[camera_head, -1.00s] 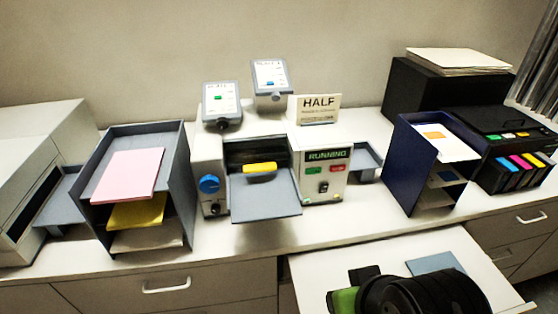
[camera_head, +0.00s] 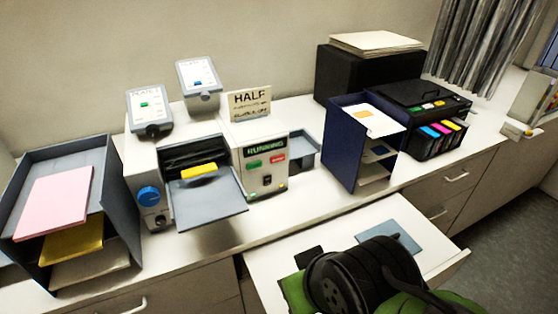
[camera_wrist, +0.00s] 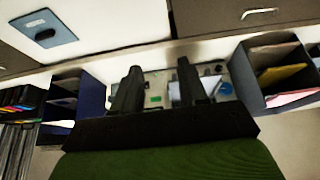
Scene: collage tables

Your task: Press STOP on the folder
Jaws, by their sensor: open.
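The folder (camera_head: 260,187) is a white machine on the counter, with a blue knob (camera_head: 149,196) and a grey tray (camera_head: 207,203) in front. Its display reads RUNNING (camera_head: 265,146). Below the display are a green button (camera_head: 254,164) and a red button (camera_head: 278,158), whose lettering is too small to read. My gripper (camera_wrist: 157,75) is open and empty in the wrist view. Its two dark fingers partly cover the folder, which appears upside down beyond them. I see no contact with the buttons. In the head view, my dark wrist hides the fingertips.
A HALF sign (camera_head: 250,102) and two small tilted screens stand behind the folder. A grey paper rack (camera_head: 118,215) is at left, a navy rack (camera_head: 343,150) and a black printer (camera_head: 425,97) at right. A pulled-out white surface (camera_head: 272,262) holds a blue pad (camera_head: 388,236) near my arm.

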